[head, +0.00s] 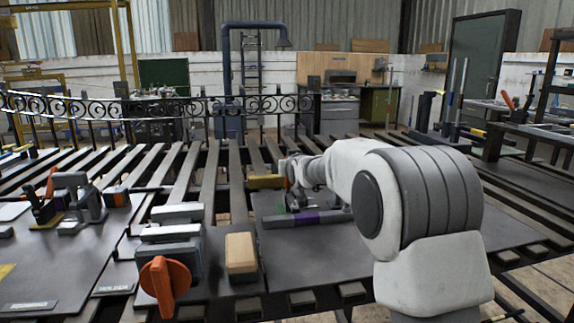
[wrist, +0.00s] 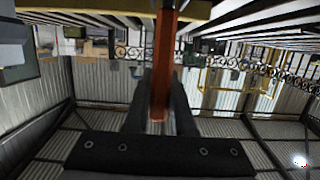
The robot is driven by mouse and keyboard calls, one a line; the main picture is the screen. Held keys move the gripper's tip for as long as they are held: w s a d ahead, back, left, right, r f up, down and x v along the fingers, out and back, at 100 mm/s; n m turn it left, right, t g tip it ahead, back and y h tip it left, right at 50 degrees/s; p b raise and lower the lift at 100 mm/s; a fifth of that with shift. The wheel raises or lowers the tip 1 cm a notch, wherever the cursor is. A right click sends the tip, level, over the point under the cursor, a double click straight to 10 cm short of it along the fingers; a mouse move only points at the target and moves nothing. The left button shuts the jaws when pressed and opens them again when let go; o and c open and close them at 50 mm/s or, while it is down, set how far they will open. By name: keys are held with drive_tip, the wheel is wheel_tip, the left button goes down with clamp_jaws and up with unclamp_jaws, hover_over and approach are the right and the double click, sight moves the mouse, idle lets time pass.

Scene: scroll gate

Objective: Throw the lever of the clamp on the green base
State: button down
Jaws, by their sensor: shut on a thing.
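My gripper (wrist: 160,90) is shut on an orange-red lever (wrist: 161,60), which runs between its two dark fingers in the wrist view. In the head view my arm reaches from the right to the middle of the slatted table, and its wrist hides most of the gripper and clamp. A small bit of green (head: 281,208), perhaps the green base, shows beside my wrist. The clamp's body and the lever's angle cannot be made out clearly.
A purple-banded grey bar (head: 320,217) lies just in front of my wrist. A yellow block (head: 265,182) is behind it. A device with an orange knob (head: 165,280) and a wooden block (head: 240,254) stand nearer. Another orange-handled clamp (head: 70,195) is at left. A scroll railing (head: 200,107) runs behind.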

drive_tip(key=c, duration=0.8)
unclamp_jaws()
drive_tip(key=shift+o, duration=0.2)
drive_tip(key=p+v, duration=0.2)
drive_tip(key=v, duration=1.5)
drive_tip(key=shift+s+r, duration=0.15)
drive_tip(key=shift+s, duration=0.05)
